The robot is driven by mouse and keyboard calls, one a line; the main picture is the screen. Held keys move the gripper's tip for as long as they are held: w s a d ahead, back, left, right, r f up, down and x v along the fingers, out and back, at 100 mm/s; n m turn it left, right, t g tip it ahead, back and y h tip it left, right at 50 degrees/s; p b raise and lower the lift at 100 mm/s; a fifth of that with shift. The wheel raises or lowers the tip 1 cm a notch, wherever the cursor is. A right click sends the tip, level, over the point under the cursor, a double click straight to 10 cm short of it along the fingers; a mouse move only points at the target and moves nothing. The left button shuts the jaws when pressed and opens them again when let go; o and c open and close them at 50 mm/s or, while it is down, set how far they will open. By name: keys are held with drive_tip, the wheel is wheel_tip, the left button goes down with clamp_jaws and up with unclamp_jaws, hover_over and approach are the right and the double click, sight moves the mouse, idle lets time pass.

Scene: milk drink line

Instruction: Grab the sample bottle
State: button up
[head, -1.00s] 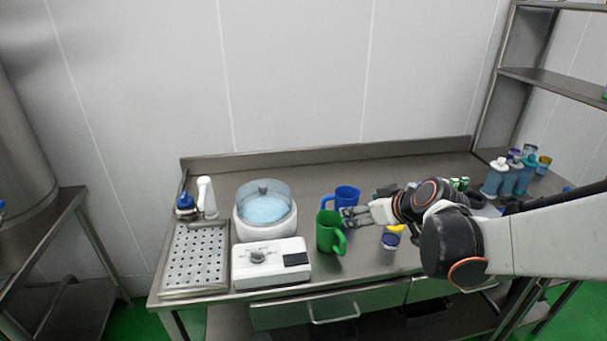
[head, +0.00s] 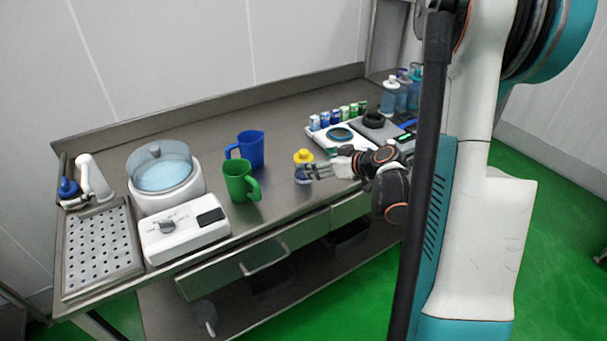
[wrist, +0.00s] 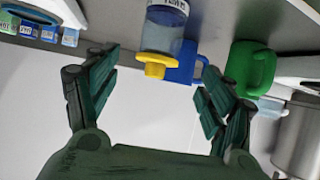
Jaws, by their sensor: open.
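The sample bottle (head: 302,173), a small clear bottle with a yellow cap, stands upright on the steel table near its front edge. My gripper (head: 318,171) is open, at table height just right of the bottle, and its fingers point left toward it. In the wrist view, which is upside down, the labelled bottle (wrist: 165,33) hangs from the top edge between the spread fingers of my gripper (wrist: 160,80). Its lower end is cut off by the frame. The bottle looks beyond the fingertips; I cannot tell the exact gap.
A green mug (head: 238,184) and a blue mug (head: 251,149) stand left of the bottle. A white tray with several small capped vials (head: 338,115) lies behind my gripper. A white water bath (head: 163,180) and a perforated tray (head: 100,246) are at the left.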

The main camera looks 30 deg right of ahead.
sight(307, 159)
drive_tip(key=b+x, duration=0.1)
drive_tip(key=x, duration=0.4)
drive_tip(key=b+x, duration=0.1)
drive_tip(key=x, duration=0.2)
drive_tip(key=shift+w+r+b, duration=0.2)
drive_tip(key=shift+w+b, duration=0.15)
drive_tip(key=shift+w, duration=0.05)
drive_tip(key=shift+r, duration=0.1)
drive_tip(key=c, duration=1.6)
drive_tip(key=shift+o, duration=0.2)
